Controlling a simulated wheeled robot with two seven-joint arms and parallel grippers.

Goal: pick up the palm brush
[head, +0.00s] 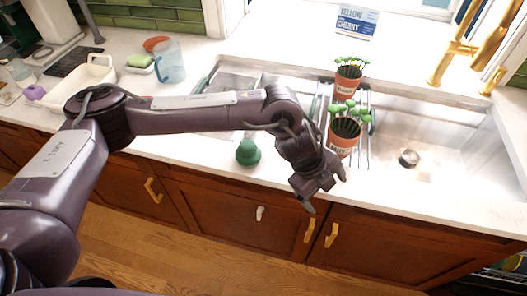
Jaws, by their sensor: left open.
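The green palm brush (248,152), a dome with a knob on top, stands on the white counter near its front edge, left of my left gripper. My left gripper (326,192) is open, with its fingers apart, over the front edge of the counter. I see nothing between its fingers. It is apart from the brush, to its right and lower in the picture. My right gripper is not in view.
Two orange pots with green tops (343,137) stand on a wire rack over the sink (440,135). A blue pitcher (170,65), a green-topped sponge (140,62) and a white bin (70,92) are at the back left. Counter around the brush is clear.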

